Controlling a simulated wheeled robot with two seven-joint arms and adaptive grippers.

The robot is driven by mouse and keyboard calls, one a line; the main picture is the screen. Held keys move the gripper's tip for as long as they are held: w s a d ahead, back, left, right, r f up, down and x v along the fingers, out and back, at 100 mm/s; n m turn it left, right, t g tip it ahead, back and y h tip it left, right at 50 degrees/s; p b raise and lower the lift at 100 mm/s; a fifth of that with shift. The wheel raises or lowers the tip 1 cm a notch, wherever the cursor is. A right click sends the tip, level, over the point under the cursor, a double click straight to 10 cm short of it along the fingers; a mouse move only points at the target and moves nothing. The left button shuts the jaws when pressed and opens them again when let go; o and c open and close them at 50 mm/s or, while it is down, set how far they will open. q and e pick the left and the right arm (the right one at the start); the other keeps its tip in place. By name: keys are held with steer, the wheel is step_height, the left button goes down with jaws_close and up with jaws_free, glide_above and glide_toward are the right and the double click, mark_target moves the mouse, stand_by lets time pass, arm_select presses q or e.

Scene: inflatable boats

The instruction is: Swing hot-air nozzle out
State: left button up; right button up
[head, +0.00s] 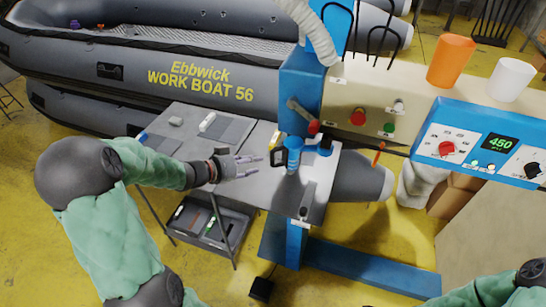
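A blue welding machine (300,85) stands at the middle with a grey lever (299,109) ending in a red knob (313,126). Below the knob, a blue cylindrical part (293,148) with a small metal piece (278,157) at its left sits over the grey work table; this looks like the hot-air nozzle assembly, but I cannot tell its exact shape. My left gripper (260,167) is open and empty, its fingers pointing right, just left of the metal piece with a small apparent gap. My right arm (490,291) shows at the bottom right; its gripper is out of view.
The grey table (230,187) bears dark sheets and small blocks. A control panel (478,145) reading 450 stands at right, with orange (450,60) and white (512,78) cups behind it. A grey boat (150,70) fills the back. A tray (208,225) sits below the table.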

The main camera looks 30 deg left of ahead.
mark_target(272, 159)
arm_select(q)
steer(key=b+x, duration=0.2)
steer(key=x, duration=0.7)
steer(key=shift+w+f, duration=0.15)
steer(key=shift+w, duration=0.05)
jaws_close()
